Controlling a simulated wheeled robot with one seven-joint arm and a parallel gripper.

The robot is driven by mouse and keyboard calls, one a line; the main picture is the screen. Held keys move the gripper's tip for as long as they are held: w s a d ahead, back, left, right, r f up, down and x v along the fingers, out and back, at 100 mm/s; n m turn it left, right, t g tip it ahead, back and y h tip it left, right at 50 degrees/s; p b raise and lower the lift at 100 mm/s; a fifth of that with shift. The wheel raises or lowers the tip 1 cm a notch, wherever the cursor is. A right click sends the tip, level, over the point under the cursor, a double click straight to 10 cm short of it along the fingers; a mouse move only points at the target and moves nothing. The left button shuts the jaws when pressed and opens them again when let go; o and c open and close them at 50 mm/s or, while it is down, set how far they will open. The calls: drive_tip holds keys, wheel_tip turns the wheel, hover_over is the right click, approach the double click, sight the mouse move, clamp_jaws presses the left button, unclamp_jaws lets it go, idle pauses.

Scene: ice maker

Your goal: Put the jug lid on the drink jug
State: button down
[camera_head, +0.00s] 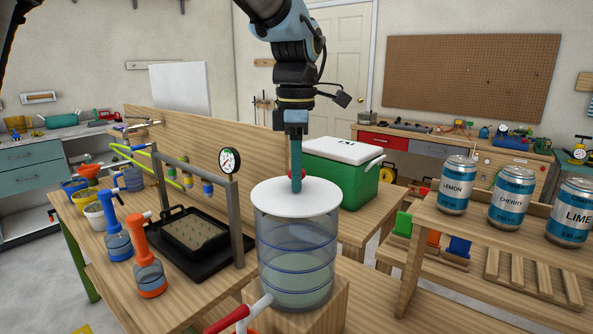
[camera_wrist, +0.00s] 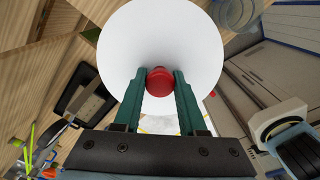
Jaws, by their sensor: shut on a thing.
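The jug lid (camera_head: 277,203) is a white disc with a red knob. It lies over the top of the clear drink jug (camera_head: 297,263) in the head view; whether it touches the rim all round I cannot tell. The jug has blue bands and stands on a wooden block, with a red-handled tap low on its front. My gripper (camera_head: 297,187) points down above the lid. In the wrist view my gripper (camera_wrist: 160,80) is shut on the red knob (camera_wrist: 160,81), with the white lid (camera_wrist: 160,35) beyond it. The lid hides the jug's rim.
A black tray (camera_head: 178,265) under a metal frame with a gauge stands left of the jug, with spray bottles (camera_head: 148,265) nearby. A green cooler (camera_head: 340,180) stands behind. Large cans (camera_head: 511,200) stand on a wooden rack at right.

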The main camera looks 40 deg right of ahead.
drive_tip(key=shift+f+b, duration=0.4)
drive_tip(key=shift+f, duration=0.35)
idle(0.5)
drive_tip(key=shift+c, duration=1.9)
unclamp_jaws()
drive_tip(key=shift+r, duration=0.1)
wheel_tip(320, 180, up, 11)
drive_tip(key=shift+f+b, duration=0.15)
drive_tip(key=shift+b, duration=0.9)
drive_tip(key=w+a+f+m, duration=0.3)
drive_tip(key=w+a+f, duration=0.4)
drive_tip(key=a, duration=0.3)
drive_tip(key=w+a+f+m, duration=0.2)
drive_tip(key=w+a+f, duration=0.55)
drive_tip(key=a, duration=0.25)
drive_tip(key=s+a+f+m, duration=0.1)
drive_tip(key=a+f+m, duration=0.1)
drive_tip(key=a, duration=0.5)
drive_tip(key=s+a+f+m+t, duration=0.1)
drive_tip(key=s+a+f+m, duration=0.1)
drive_tip(key=a+f, duration=0.3)
drive_tip(key=s+a+f+m, duration=0.2)
drive_tip(key=a+f, duration=0.2)
drive_tip(key=a, duration=0.5)
drive_tip(key=shift+s+f+t, duration=0.2)
drive_tip(key=shift+f+t, duration=0.05)
drive_tip(key=shift+t, duration=0.05)
